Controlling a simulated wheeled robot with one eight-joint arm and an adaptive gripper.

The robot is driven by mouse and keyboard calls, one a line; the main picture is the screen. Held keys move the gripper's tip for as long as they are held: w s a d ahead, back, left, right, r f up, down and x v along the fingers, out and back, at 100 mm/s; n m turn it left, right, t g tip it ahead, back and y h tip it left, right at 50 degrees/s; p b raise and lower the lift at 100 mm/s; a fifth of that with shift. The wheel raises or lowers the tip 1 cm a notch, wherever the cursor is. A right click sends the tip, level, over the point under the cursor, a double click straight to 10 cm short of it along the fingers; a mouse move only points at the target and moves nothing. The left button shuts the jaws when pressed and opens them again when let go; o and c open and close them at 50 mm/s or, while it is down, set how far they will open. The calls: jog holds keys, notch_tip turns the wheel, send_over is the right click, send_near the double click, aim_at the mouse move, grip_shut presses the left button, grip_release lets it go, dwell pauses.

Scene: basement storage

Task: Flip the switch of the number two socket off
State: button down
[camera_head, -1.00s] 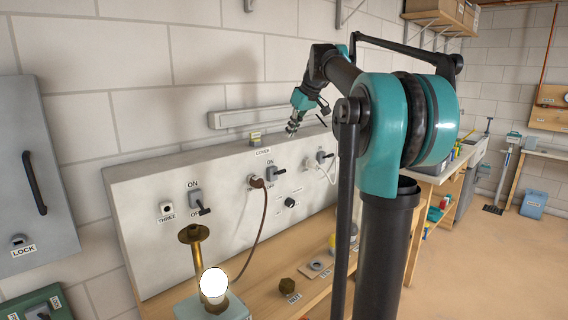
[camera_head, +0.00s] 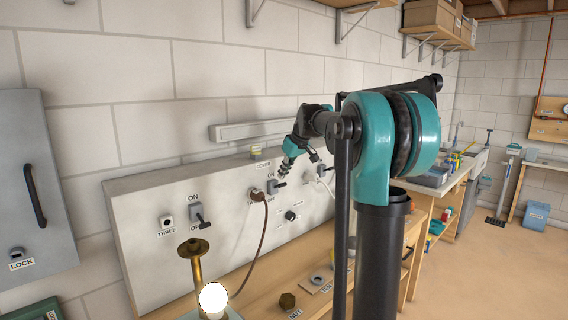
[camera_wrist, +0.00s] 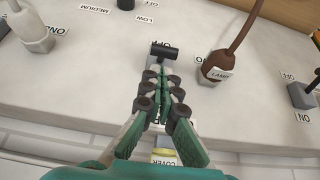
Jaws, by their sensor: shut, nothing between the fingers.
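The middle switch (camera_head: 276,187) is a grey plate with a black lever on the white panel, beside a brown plug and cord (camera_head: 257,195). The label under that plug is partly hidden, so its number is not readable in full. My gripper (camera_head: 283,173) is shut and empty, close to this switch. In the wrist view, the fingertips (camera_wrist: 162,84) are just short of the black lever (camera_wrist: 163,51) and partly cover the switch plate. Contact with it cannot be told. The brown plug (camera_wrist: 217,67) is to the right of the fingers there.
The left switch (camera_head: 200,214) stands beside the empty socket marked THREE (camera_head: 167,222). A white plug (camera_head: 323,169) is on the right. A knob (camera_head: 290,216) is below the middle switch. A brass lamp stand (camera_head: 196,265) and a glowing bulb (camera_head: 213,298) stand in front of the panel.

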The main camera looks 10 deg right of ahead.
jog(key=shift+s+f, duration=0.15)
jog(key=shift+f, duration=0.4)
jog(key=shift+d, duration=0.1)
jog(key=shift+s+f+t, duration=0.15)
jog(key=shift+f+t, duration=0.05)
jog(key=shift+t, duration=0.1)
